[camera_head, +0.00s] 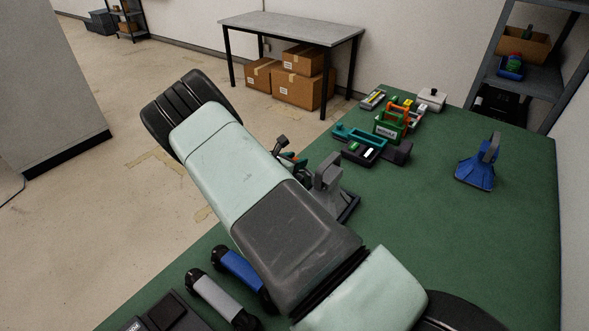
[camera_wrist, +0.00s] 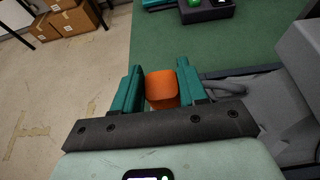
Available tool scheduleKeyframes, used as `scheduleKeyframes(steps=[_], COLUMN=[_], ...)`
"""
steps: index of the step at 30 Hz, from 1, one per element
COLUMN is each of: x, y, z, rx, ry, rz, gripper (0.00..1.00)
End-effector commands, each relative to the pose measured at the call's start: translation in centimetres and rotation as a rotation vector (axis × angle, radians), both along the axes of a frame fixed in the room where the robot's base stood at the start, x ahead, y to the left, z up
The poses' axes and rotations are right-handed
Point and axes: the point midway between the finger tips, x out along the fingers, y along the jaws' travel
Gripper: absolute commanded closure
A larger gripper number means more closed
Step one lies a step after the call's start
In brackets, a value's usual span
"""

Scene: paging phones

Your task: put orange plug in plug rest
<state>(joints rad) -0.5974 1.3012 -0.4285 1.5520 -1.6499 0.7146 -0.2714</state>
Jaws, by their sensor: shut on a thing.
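My gripper (camera_wrist: 161,88) has teal fingers closed on the two sides of the orange plug (camera_wrist: 161,86). The plug's rounded orange end shows between the fingers in the wrist view; its lower part is hidden. In the head view my gripper (camera_head: 293,163) is partly hidden behind my arm, near the table's left edge. A grey stand with an upright block (camera_head: 328,174) and a dark base is just right of the gripper; it also fills the right side of the wrist view (camera_wrist: 275,108). I cannot tell for sure whether this stand is the plug rest.
The green table (camera_head: 440,235) is clear at centre right. A blue device with a grey handle (camera_head: 476,174) stands at the right. Several small devices, including a green-and-orange one (camera_head: 390,122), cluster at the back. Blue (camera_head: 240,268) and grey (camera_head: 213,294) handsets lie at the front left.

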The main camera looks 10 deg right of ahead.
Motion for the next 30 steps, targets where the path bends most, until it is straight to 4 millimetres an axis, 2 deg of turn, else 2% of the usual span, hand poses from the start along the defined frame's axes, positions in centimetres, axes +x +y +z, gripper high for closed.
scheduleKeyframes(steps=[7,20,21,26,30], x=[-0.1,0.0,0.0,0.0,0.0], y=[0.0,0.0,0.0,0.0,0.0], z=[-3.2,-3.8,-3.8,-3.8,-3.8], rx=[-0.001,0.0,0.0,0.0,0.0], ry=[0.001,0.0,0.0,0.0,0.0], rz=[0.0,0.0,0.0,0.0,0.0], gripper=[0.89,0.89,0.55,0.32,0.32])
